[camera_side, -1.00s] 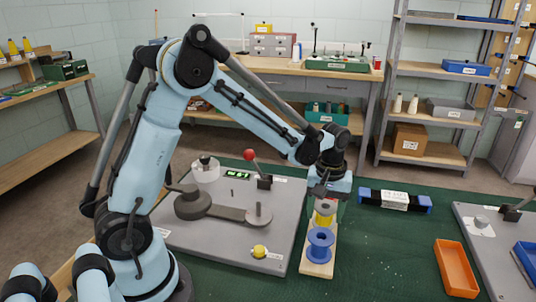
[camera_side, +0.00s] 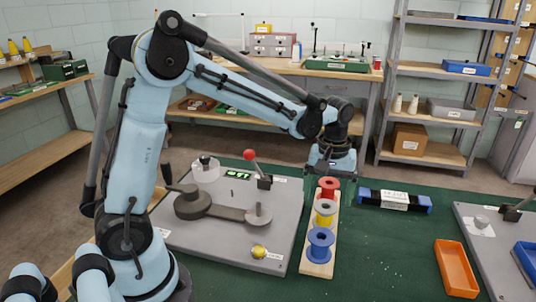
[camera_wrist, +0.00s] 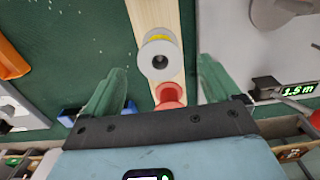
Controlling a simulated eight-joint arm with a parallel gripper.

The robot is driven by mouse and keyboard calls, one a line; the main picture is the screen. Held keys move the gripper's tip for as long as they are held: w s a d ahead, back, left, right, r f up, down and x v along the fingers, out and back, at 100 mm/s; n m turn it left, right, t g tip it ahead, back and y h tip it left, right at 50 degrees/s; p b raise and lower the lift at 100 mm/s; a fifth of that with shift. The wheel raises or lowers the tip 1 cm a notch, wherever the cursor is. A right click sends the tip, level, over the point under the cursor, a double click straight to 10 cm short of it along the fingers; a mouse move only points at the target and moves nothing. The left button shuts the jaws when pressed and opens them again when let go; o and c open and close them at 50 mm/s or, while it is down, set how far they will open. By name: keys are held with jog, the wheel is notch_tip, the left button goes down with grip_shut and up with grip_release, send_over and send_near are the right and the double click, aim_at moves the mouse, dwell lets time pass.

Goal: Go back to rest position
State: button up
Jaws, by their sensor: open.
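My gripper (camera_wrist: 160,90) is open and empty in the wrist view, its two green fingers spread apart. In the side view it hangs above the far end of a wooden spool board (camera_side: 306,252). A red spool (camera_side: 328,188), a yellow spool (camera_side: 325,211) and a blue spool (camera_side: 319,244) stand in a row on the board. In the wrist view the red spool (camera_wrist: 170,97) lies between the fingers' lines, partly hidden by my gripper body. The spool with yellow thread (camera_wrist: 158,58) is beyond it. No spool is held.
A grey plate (camera_side: 220,240) with a red-knobbed lever (camera_side: 249,155) and a green display stands left of the board. A black and blue block (camera_side: 394,200) and an orange tray (camera_side: 456,268) lie to the right. The green table between board and orange tray is clear.

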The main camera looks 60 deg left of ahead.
notch_tip(320, 180, up, 6)
jog(key=r, duration=0.1)
jog(key=s+d+f+m+t, duration=0.1)
jog(key=s+m+t, duration=0.6)
jog(key=s, duration=0.5)
jog(key=shift+s+f+m, duration=0.15)
jog(key=shift+s+m, duration=0.1)
jog(key=shift+m, duration=0.75)
